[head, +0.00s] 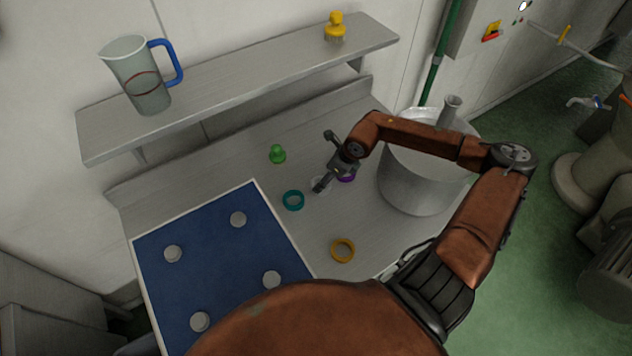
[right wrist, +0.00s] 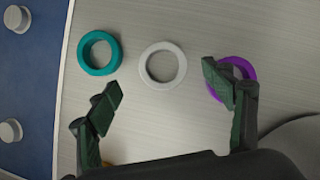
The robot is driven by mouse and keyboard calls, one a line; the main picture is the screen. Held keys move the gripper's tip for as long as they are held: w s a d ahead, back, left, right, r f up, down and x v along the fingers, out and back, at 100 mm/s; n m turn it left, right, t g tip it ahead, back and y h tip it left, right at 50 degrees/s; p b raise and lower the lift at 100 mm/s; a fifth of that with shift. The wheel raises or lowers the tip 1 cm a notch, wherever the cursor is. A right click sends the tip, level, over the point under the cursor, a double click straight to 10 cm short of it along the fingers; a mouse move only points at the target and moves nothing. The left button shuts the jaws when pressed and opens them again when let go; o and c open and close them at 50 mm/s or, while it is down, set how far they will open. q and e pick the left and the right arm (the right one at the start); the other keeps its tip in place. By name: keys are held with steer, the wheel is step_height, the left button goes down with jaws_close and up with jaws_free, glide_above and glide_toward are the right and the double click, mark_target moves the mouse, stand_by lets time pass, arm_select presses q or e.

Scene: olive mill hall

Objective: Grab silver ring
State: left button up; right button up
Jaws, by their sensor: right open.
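The silver ring (right wrist: 163,65) lies flat on the grey bench, between a teal ring (right wrist: 99,53) and a purple ring (right wrist: 232,79) in the right wrist view. In the head view the silver ring (head: 319,184) is mostly hidden by my right gripper (head: 325,160). My right gripper (right wrist: 165,90) is open and empty. Its fingers stand to either side of the silver ring in the picture, with the right finger overlapping the purple ring. I cannot tell how high the fingertips are above the bench. My left gripper is in neither view.
An orange ring (head: 343,250) and a green knob-shaped piece (head: 278,154) lie on the bench. A blue board (head: 205,262) with several grey pegs is at left. A large metal pot (head: 410,185) stands right of my gripper. A shelf (head: 235,85) holds a jug (head: 138,75) and a yellow-topped brush (head: 335,27).

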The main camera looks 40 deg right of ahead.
mark_target(317, 178)
steer(key=shift+f, duration=0.5)
steer(key=x, duration=0.4)
steer(key=shift+d+f, duration=0.1)
steer(key=shift+f, duration=0.1)
steer(key=shift+w+f, duration=0.15)
steer(key=shift+f, duration=0.2)
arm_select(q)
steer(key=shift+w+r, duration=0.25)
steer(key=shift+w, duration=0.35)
arm_select(e)
steer(key=c, duration=0.8)
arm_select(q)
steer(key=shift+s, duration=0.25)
arm_select(e)
steer(key=c, duration=0.6)
steer(key=shift+o, duration=0.2)
steer(key=shift+r, duration=0.15)
